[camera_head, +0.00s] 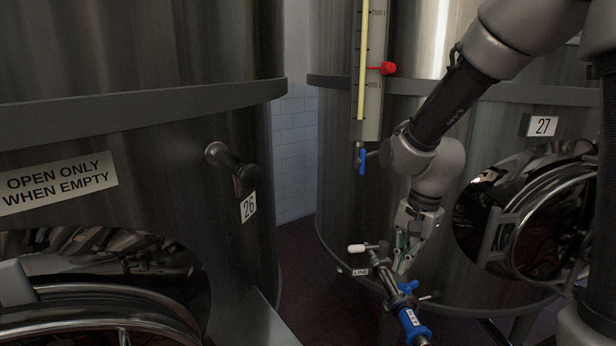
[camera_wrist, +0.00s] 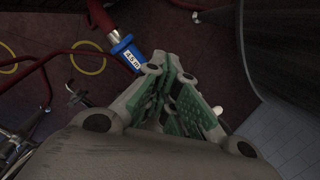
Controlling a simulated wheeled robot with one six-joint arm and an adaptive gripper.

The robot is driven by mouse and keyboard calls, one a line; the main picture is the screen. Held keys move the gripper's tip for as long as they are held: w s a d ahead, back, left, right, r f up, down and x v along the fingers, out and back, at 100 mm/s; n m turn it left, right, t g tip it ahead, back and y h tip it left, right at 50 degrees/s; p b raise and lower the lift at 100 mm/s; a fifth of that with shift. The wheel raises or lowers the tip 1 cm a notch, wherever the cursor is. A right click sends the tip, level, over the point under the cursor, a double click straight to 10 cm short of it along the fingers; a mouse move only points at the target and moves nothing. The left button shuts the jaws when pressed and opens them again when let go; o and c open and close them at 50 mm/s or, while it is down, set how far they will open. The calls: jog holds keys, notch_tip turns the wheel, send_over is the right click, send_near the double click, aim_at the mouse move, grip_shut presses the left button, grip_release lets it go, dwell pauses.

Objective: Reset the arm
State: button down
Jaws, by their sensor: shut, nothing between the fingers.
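My gripper (camera_head: 402,262) is shut and empty. In the head view it points down in front of the right tank, close by the blue-handled valve (camera_head: 408,287) on the outlet pipe. I cannot tell whether it touches the valve. In the wrist view the green-padded fingers of my gripper (camera_wrist: 190,112) are together, with no object between them. My arm reaches in from the upper right and bends down at the wrist.
Tank 27 (camera_head: 400,215) stands behind my gripper, with a sight gauge (camera_head: 370,70) and a round hatch (camera_head: 545,225). Tank 26 (camera_head: 130,150) is at left. A blue hose coupling (camera_head: 412,322) hangs below the valve and shows in the wrist view (camera_wrist: 126,52). Red hoses (camera_wrist: 50,55) lie on the floor.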

jog(key=s+d+r+n+t+h, duration=0.1)
jog(key=s+d+r+n+t, duration=0.3)
jog(key=s+d+r+n, duration=0.5)
jog(key=s+d+r, duration=0.5)
jog(key=s+r, duration=0.1)
jog(key=r, duration=0.1)
jog(key=shift+s+d+h, duration=0.2)
jog(key=shift+d+h, duration=0.1)
jog(key=shift+d, duration=0.05)
